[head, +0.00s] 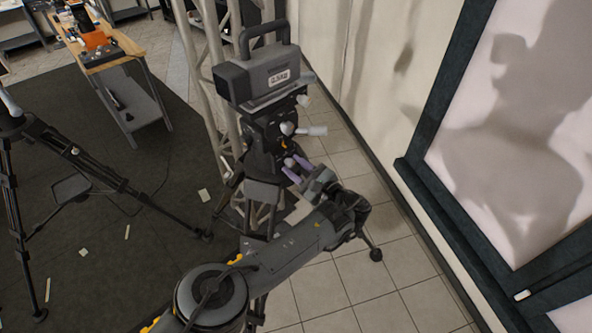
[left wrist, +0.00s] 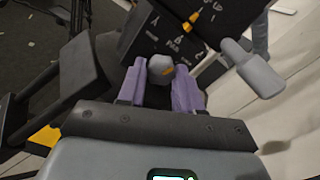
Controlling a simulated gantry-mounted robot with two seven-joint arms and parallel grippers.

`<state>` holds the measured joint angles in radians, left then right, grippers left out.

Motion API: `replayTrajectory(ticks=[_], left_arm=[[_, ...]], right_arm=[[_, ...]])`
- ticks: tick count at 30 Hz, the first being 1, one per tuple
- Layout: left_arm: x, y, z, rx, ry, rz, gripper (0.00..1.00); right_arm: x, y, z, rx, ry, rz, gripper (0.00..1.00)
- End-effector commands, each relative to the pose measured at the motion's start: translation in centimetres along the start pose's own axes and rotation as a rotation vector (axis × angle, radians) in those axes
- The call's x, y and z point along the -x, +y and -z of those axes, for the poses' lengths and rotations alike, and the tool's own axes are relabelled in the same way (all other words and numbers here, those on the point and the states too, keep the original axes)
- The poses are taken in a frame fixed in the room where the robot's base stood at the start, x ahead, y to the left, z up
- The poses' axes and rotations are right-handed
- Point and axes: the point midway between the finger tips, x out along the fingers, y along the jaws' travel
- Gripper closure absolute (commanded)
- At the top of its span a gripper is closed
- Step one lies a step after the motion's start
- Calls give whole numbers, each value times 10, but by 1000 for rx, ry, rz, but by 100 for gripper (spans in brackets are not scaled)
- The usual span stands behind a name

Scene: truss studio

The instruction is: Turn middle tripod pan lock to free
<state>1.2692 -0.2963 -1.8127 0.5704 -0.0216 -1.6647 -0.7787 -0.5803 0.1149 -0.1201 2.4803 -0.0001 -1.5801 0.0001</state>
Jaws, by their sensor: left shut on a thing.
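The middle tripod (head: 262,165) stands beside a truss column, with a grey box-shaped load on its head. My left gripper (head: 292,170) reaches in from below right to the tripod head. The knob sits just under a printed label that seems to read PAN, on the black panel (left wrist: 165,35). The fingers hide the knob's sides. My right gripper is not in view.
A grey handle (left wrist: 258,70) sticks out right of the held knob; it also shows in the head view (head: 313,131). The boxed load (head: 265,75) is above. Another tripod (head: 30,130) stands left, and a workbench (head: 110,50) behind. The white wall is at right.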

Motion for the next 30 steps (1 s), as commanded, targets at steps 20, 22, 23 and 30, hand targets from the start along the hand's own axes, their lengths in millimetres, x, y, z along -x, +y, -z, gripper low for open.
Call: replayTrajectory(ticks=[20,22,23,30], left_arm=[[0,-1,2,644,1,0,96],[0,-1,2,710,1,0,96],[0,-1,2,738,1,0,96],[0,-2,1,933,1,0,96]], right_arm=[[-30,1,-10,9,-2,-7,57],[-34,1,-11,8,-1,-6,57],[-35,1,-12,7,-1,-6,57],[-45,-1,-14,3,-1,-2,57]])
